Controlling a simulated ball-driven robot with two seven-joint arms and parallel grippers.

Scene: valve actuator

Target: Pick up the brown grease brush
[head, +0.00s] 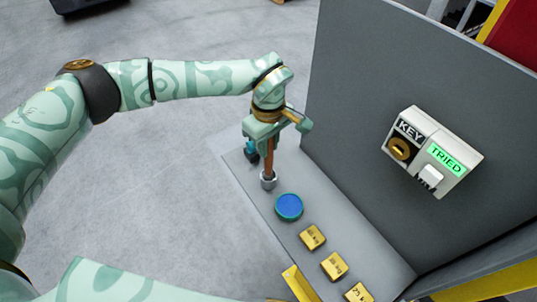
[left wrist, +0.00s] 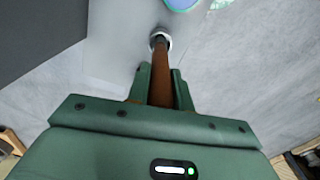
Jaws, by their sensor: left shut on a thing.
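The brown grease brush (head: 269,160) is a slim brown rod, upright above the grey shelf (head: 262,205) in the head view. Its lower end meets a short grey metal cylinder (head: 268,181); I cannot tell if this is part of the brush or a holder, nor if it touches the shelf. My left gripper (head: 269,142) comes down from above and is shut on the brush's upper part. In the left wrist view the brown rod (left wrist: 161,80) runs between the two green fingers (left wrist: 160,88), with the grey end (left wrist: 161,39) beyond. My right gripper is out of view.
A blue round tin (head: 289,207) stands right beside the brush on the shelf. Several yellow blocks (head: 312,237) line up further along it. A grey upright panel (head: 360,80) rises behind, carrying a white box (head: 433,150) marked KEY and TRIED.

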